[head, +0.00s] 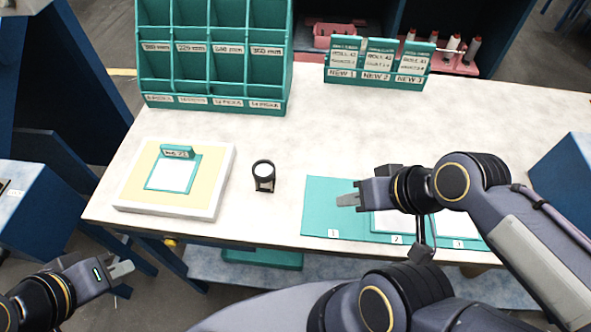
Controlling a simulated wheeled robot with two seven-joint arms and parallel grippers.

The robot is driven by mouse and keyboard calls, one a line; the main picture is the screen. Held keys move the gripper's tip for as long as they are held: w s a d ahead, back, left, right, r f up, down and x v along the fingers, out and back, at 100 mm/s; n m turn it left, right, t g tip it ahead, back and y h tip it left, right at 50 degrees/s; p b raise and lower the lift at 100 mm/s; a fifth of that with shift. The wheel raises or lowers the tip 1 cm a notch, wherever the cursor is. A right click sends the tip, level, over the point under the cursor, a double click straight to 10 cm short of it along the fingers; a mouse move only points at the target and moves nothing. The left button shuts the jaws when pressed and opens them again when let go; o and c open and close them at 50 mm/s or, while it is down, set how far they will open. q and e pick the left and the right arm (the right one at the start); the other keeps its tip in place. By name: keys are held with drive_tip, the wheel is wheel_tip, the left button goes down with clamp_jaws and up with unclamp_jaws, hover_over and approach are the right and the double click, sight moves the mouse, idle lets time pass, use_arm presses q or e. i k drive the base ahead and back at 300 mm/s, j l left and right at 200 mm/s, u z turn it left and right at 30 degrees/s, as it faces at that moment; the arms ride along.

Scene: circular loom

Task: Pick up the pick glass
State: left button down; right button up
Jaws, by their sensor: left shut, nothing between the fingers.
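The pick glass (264,174), a small black stand magnifier with a round pale lens, stands upright on the white table between the framed board and the teal mat. My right gripper (347,199) is over the left part of the teal mat, to the right of the pick glass and apart from it. Its fingers point left toward the glass, but I cannot tell whether they are open or shut. My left gripper (122,269) is shut and empty at the lower left, off the table's front edge.
A framed board (223,187) with a labelled teal holder lies at the left of the table (285,140). A teal compartment rack (215,60) and a labelled box row (375,75) stand behind. The numbered teal mat (318,210) lies partly under my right arm.

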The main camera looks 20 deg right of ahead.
sight(263, 171)
drive_tip(key=z, duration=0.35)
drive_tip(key=j, duration=1.3)
